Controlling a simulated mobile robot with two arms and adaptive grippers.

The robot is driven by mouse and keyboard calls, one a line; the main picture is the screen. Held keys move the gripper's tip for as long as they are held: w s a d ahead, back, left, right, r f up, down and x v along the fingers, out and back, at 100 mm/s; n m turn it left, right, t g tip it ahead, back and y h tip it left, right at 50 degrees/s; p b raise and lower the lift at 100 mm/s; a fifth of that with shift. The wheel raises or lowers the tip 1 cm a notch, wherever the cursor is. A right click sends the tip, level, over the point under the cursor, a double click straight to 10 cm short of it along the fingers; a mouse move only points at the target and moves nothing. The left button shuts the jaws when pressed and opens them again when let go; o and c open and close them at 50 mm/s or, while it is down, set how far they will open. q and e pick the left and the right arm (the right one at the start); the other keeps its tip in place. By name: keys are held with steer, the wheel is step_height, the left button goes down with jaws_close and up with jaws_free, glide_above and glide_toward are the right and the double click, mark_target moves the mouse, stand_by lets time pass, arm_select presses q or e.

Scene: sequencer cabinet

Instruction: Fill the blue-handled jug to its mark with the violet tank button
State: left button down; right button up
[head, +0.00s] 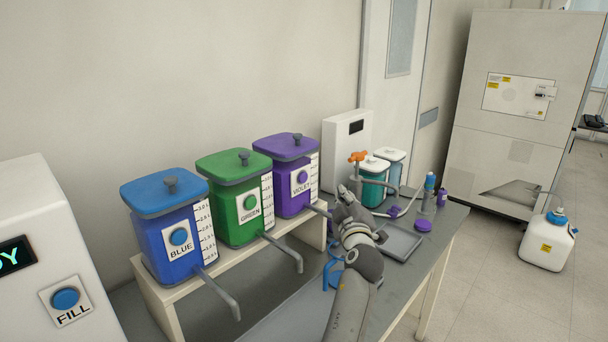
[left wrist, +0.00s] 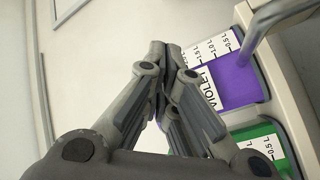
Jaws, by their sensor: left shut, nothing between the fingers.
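The violet tank (head: 283,196) stands at the right end of the shelf, with its round violet button (head: 302,177) above the VIOLET label. In the left wrist view the violet tank (left wrist: 238,82) lies beside my fingers; its button is hidden there. My left gripper (head: 346,192) is shut and empty, right of the violet tank and its spout in the head view. Its closed fingertips also show in the left wrist view (left wrist: 159,48). The blue jug handle (head: 330,272) shows beside my forearm below the violet spout; most of the jug is hidden, so its level cannot be seen.
The blue tank (head: 170,245) and green tank (head: 236,215) share the shelf (head: 152,292). A white FILL unit (head: 40,230) is at the left. An orange-topped tap (head: 358,158), teal container (head: 373,190) and grey tray (head: 403,243) lie beyond my arm.

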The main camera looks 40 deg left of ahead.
mark_target(303, 178)
steer(key=s+d+g, duration=0.1)
steer(key=s+d, duration=0.4)
steer(key=s, duration=0.2)
arm_select(q)
steer(key=a+p, duration=0.3)
steer(key=a, duration=0.5)
steer(key=shift+w+a+p, duration=0.2)
steer(key=shift+a+p, duration=0.1)
steer(key=shift+a, duration=0.05)
arm_select(e)
steer(key=shift+t, duration=0.3)
steer(key=shift+w+a+r, duration=0.5)
steer(key=shift+w+r, duration=0.35)
steer(key=shift+w, duration=0.05)
steer(key=shift+w+a+r, duration=0.5)
steer(key=shift+w+r, duration=0.3)
steer(key=shift+w, duration=0.1)
steer(key=shift+s+a, duration=0.1)
steer(key=shift+a, duration=0.2)
steer(key=shift+s, duration=0.1)
arm_select(q)
steer(key=shift+a, duration=0.1)
arm_select(e)
steer(key=shift+f, duration=0.15)
arm_select(q)
steer(key=shift+a+b, duration=0.3)
arm_select(e)
steer(key=shift+d+f, duration=0.15)
steer(key=shift+d, duration=0.05)
